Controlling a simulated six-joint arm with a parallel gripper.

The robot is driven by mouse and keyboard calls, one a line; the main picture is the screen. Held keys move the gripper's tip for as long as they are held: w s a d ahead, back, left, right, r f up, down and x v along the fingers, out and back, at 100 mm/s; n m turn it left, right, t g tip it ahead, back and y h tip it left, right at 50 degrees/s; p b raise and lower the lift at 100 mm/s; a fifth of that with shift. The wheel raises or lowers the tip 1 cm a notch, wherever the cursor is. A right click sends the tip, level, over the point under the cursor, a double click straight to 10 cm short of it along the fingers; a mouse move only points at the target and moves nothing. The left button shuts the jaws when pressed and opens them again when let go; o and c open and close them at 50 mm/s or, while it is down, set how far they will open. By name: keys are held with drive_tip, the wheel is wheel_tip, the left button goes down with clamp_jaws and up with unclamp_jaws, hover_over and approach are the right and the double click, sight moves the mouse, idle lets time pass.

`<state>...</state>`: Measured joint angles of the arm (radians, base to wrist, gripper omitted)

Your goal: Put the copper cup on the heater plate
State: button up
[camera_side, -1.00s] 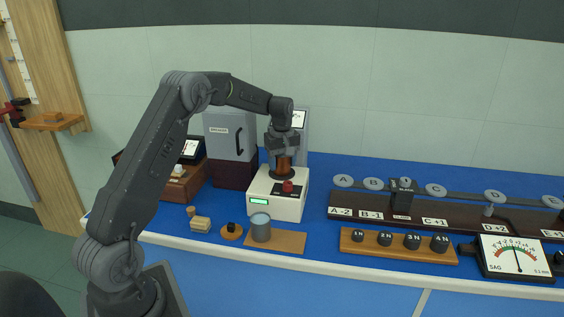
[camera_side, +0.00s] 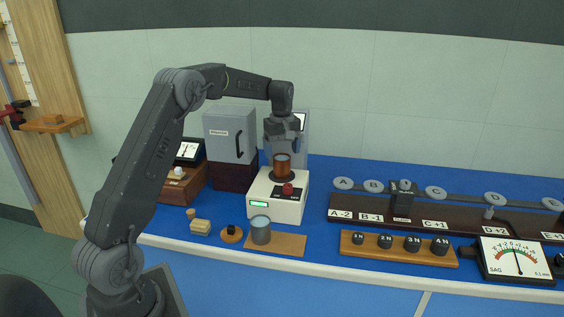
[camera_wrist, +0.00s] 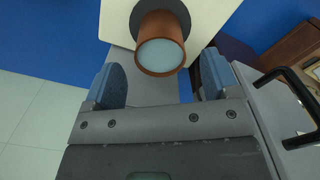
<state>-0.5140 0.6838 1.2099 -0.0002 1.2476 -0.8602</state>
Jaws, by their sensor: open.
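The copper cup (camera_side: 282,166) stands upright on the dark round plate of the white heater (camera_side: 262,199). In the wrist view the copper cup (camera_wrist: 161,44) shows its open mouth with a pale grey-blue inside, over the dark heater plate (camera_wrist: 150,12). My gripper (camera_side: 282,141) is above the cup and apart from it. In the wrist view my gripper (camera_wrist: 160,88) has its two blue-grey fingers spread wide with nothing between them.
A grey cabinet (camera_side: 229,136) with a handle stands just left of the heater. A grey cylinder (camera_side: 261,230) on a wooden board is in front. A row of dark weights (camera_side: 399,242) and a dial meter (camera_side: 516,258) are at right.

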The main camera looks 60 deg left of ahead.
sight(282, 157)
wheel_tip(282, 157, up, 7)
drive_tip(key=shift+f, duration=0.2)
drive_tip(key=s+d+r+m+t, duration=0.2)
drive_tip(key=s+d+r+m, duration=0.3)
drive_tip(key=d, duration=0.4)
drive_tip(key=s+d+r+m+t, duration=0.1)
drive_tip(key=s+d+r+m, duration=0.25)
drive_tip(key=s+d, duration=0.45)
drive_tip(key=s+d+f+m+t, duration=0.1)
drive_tip(key=s+d+f+m, duration=0.2)
drive_tip(key=s+d, duration=0.2)
drive_tip(key=s+d+f+m+t, duration=0.1)
drive_tip(key=s+d+f+m, duration=0.2)
drive_tip(key=s, duration=0.7)
drive_tip(key=shift+s+d+m+t, duration=0.35)
drive_tip(key=shift+d+m, duration=0.3)
drive_tip(key=shift+d, duration=0.35)
